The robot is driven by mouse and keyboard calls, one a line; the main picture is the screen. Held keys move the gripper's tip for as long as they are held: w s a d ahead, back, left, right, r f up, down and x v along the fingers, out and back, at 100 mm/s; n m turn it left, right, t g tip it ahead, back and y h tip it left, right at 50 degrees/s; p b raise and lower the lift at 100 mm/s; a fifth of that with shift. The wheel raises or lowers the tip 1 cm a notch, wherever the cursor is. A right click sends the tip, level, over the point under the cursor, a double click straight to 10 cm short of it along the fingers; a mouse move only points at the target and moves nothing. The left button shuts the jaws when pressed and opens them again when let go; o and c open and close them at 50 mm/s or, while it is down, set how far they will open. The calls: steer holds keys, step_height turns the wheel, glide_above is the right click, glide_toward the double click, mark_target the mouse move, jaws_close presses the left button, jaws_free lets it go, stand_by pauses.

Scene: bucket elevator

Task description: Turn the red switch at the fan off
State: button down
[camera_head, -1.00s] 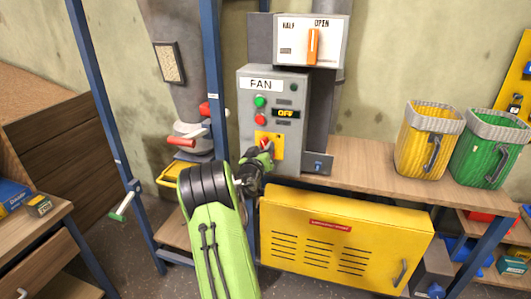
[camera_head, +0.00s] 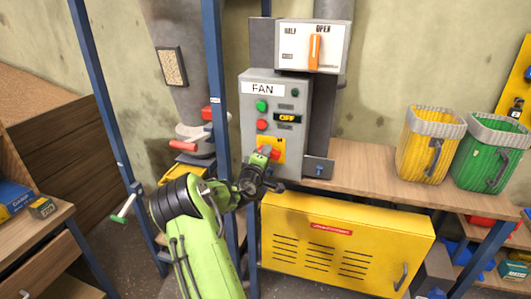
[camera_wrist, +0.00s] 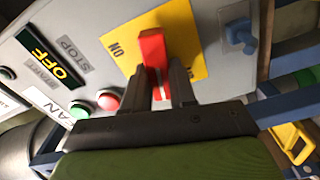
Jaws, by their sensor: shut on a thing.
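The grey fan box (camera_head: 257,139) carries a FAN label and a small display (camera_head: 287,118) reading OFF. On its lower front is a yellow plate (camera_head: 279,145) with the red switch (camera_head: 274,153), partly hidden by my gripper (camera_head: 264,160). In the wrist view, the red switch (camera_wrist: 152,48) stands out from the yellow plate (camera_wrist: 188,45). The word ON shows at the plate's left edge; the label by the right finger is mostly covered. My gripper (camera_wrist: 161,78) is shut on the red switch, one dark finger on each side.
Green (camera_head: 261,106) and red (camera_head: 261,125) buttons sit above the switch. A blue toggle (camera_head: 319,170) is to the right. A blue post (camera_head: 216,90) stands close left of the box. A yellow cabinet (camera_head: 345,240) is below, and yellow (camera_head: 425,147) and green (camera_head: 488,155) buckets stand right.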

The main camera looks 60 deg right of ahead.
steer(key=shift+n+p, duration=0.4)
steer(key=shift+n, duration=0.8)
steer(key=shift+f, duration=0.1)
steer(key=c, duration=0.9)
jaws_free()
steer(key=a+b, duration=0.1)
steer(key=a, duration=0.4)
steer(key=s+a+b, duration=0.1)
steer(key=a, duration=0.4)
steer(key=s+a+b, duration=0.1)
steer(key=a, duration=0.4)
steer(key=shift+s+a, duration=0.2)
steer(key=shift+a, duration=0.05)
